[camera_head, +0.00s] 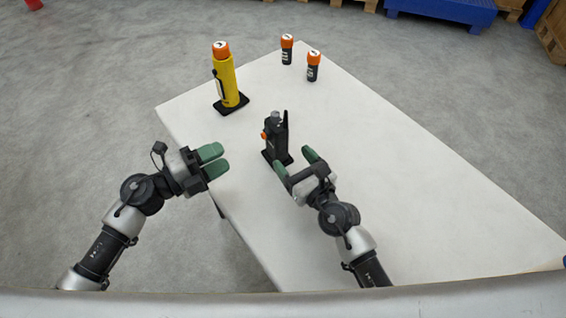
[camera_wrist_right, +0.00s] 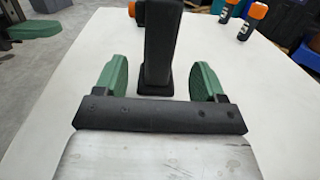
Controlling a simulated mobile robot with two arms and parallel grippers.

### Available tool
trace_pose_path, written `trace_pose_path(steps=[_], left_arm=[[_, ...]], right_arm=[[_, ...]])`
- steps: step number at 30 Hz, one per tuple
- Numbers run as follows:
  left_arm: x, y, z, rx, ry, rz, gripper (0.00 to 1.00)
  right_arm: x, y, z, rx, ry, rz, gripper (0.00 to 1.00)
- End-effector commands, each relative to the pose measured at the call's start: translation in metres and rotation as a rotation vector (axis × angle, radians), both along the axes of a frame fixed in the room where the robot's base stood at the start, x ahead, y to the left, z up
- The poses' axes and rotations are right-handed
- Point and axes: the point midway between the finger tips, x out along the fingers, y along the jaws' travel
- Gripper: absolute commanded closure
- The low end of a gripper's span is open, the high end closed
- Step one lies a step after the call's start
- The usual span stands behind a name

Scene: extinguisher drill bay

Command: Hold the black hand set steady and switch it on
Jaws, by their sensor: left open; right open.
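The black hand set (camera_head: 275,140) stands upright on a small black base on the white table, with a grey knob and a thin antenna on top and an orange part on its left side. My right gripper (camera_head: 295,160) is open just in front of it; in the right wrist view the hand set (camera_wrist_right: 160,45) stands beyond and between the two green fingers (camera_wrist_right: 160,82), with its top cut off. My left gripper (camera_head: 216,162) is open and empty, left of the hand set and apart from it, near the table's left edge.
A yellow torch-like cylinder (camera_head: 226,82) with an orange top stands on a black base at the table's far left. Two black-and-orange canisters (camera_head: 287,52) (camera_head: 313,68) stand at the back. The right half of the table (camera_head: 400,160) is clear.

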Motion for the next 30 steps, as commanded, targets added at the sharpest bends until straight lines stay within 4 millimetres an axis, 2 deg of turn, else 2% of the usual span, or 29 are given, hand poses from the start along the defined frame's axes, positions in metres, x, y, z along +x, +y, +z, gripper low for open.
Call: trace_pose_path(steps=[6,12,25,30], left_arm=[[0.001,0.0,0.0,0.0,0.001,0.002,0.57],[0.001,0.001,0.0,-0.001,0.0,0.002,0.57],[0.001,0.001,0.0,-0.001,0.001,0.003,0.57],[0.001,0.001,0.0,-0.002,0.001,0.003,0.57]], right_arm=[[0.036,0.021,0.001,0.0,-0.001,0.0,0.3],[0.058,0.035,0.0,-0.001,0.0,0.002,0.3],[0.065,0.039,0.0,-0.001,0.0,0.001,0.3],[0.065,0.039,0.0,-0.001,0.0,0.001,0.56]])
